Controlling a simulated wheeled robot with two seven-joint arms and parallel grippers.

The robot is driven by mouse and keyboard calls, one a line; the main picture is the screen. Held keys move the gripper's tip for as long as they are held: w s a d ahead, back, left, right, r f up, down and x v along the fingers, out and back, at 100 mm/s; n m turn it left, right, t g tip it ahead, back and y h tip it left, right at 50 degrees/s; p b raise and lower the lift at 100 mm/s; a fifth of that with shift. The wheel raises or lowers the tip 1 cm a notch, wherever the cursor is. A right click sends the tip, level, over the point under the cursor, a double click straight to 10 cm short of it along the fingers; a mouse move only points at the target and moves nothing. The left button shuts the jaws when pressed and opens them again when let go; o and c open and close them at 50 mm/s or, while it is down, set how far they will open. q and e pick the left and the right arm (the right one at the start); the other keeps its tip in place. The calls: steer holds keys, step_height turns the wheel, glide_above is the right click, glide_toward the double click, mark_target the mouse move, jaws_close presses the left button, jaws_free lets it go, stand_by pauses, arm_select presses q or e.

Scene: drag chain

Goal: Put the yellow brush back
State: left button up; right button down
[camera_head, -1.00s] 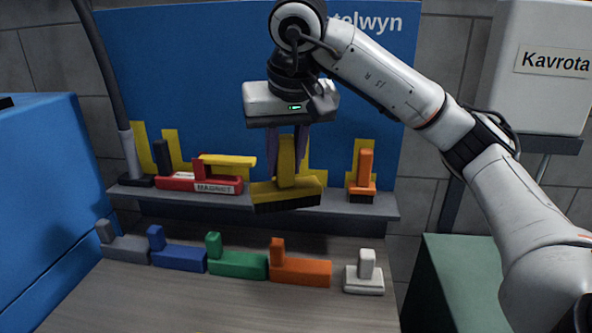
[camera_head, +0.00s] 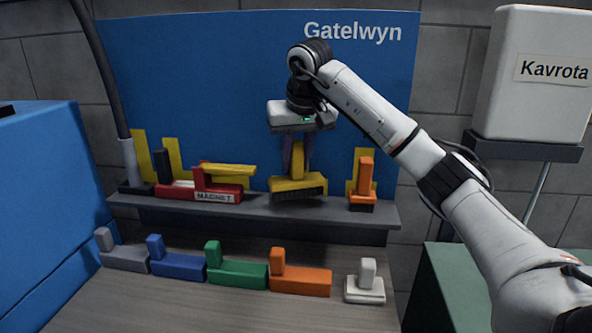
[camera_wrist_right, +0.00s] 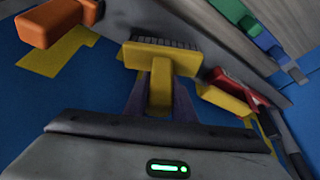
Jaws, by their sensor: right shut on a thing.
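The yellow brush (camera_head: 297,184) has an upright handle and a dark bristle underside. It is at the grey shelf (camera_head: 235,209), between the red magnet tool and the orange brush; I cannot tell whether it touches the shelf. My right gripper (camera_head: 298,158) is shut on its handle from above. In the right wrist view the brush (camera_wrist_right: 161,57) sits between the fingers of the gripper (camera_wrist_right: 160,100), bristles facing away. The yellow outline behind it on the blue board (camera_head: 230,80) is mostly hidden. My left gripper is not in view.
On the shelf, a red tool marked MAGNET (camera_head: 215,195) with a yellow piece (camera_head: 230,170) behind is at left; an orange brush (camera_head: 364,185) is at right. Grey, blue, green, orange (camera_head: 300,278) and white (camera_head: 365,283) blocks line the bench in front.

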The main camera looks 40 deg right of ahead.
steer(key=shift+f, duration=0.9)
steer(key=shift+w+d+f, duration=0.1)
steer(key=shift+d+f, duration=0.05)
steer(key=shift+f, duration=0.25)
steer(key=shift+f, duration=0.15)
steer(key=c, duration=1.5)
jaws_free()
